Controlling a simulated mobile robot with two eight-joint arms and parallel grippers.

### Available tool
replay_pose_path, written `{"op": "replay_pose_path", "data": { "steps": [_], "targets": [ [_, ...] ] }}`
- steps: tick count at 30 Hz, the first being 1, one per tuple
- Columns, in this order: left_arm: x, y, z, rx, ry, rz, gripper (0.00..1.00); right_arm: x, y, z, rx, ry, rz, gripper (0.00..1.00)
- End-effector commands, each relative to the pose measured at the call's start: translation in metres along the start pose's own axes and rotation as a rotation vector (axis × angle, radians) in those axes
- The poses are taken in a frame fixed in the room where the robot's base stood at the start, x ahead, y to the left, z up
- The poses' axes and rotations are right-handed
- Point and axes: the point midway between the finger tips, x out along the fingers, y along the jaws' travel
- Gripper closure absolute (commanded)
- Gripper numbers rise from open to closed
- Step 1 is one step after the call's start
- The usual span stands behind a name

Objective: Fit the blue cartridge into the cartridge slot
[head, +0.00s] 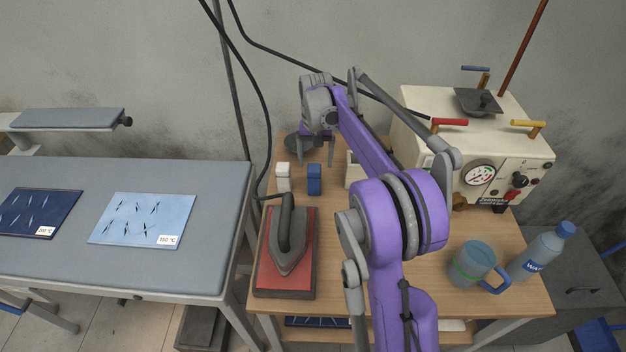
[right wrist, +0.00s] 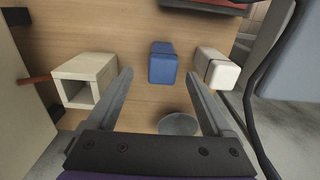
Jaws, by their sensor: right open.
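The blue cartridge (head: 314,181) stands on the wooden table, left of my right arm in the head view. In the right wrist view the blue cartridge (right wrist: 163,63) lies between and just beyond the fingertips. My right gripper (head: 316,159) is open and empty, behind the cartridge in the head view; its two spread fingers show in the right wrist view (right wrist: 160,75). A cream hollow block (right wrist: 84,79), which looks like the cartridge slot, has its square opening facing the wrist camera. In the head view my arm mostly hides this block (head: 352,172). My left gripper is not in view.
A white cartridge (head: 283,177) stands beside the blue one. An iron (head: 289,240) rests on a red pad in front. A cream machine with a gauge (head: 481,174), a mug (head: 473,262) and a bottle (head: 541,252) are on the right. A round grey disc (right wrist: 178,124) lies near the gripper.

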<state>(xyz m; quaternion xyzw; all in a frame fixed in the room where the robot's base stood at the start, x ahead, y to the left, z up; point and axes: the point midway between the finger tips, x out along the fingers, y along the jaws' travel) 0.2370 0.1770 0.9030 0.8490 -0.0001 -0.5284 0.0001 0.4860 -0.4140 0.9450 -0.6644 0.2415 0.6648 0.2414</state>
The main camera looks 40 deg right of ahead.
Motion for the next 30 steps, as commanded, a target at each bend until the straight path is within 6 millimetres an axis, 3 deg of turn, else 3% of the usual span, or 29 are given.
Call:
{"op": "replay_pose_path", "data": {
  "steps": [5, 13, 22, 23, 30],
  "targets": [
    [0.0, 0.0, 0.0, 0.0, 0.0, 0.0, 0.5, 0.013, -0.001, 0.0, -0.001, 0.0, 0.0, 0.15],
    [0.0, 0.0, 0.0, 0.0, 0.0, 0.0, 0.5, 0.051, -0.004, -0.002, -0.001, 0.001, 0.0, 0.15],
    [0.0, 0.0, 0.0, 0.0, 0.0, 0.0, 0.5, 0.058, -0.004, -0.002, -0.001, 0.001, 0.0, 0.15],
    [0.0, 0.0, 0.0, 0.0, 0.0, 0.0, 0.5, 0.058, -0.004, -0.002, -0.001, 0.001, 0.0, 0.17],
    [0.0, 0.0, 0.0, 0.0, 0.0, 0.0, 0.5, 0.057, -0.004, -0.002, -0.001, 0.001, 0.0, 0.6]
  ]
}}
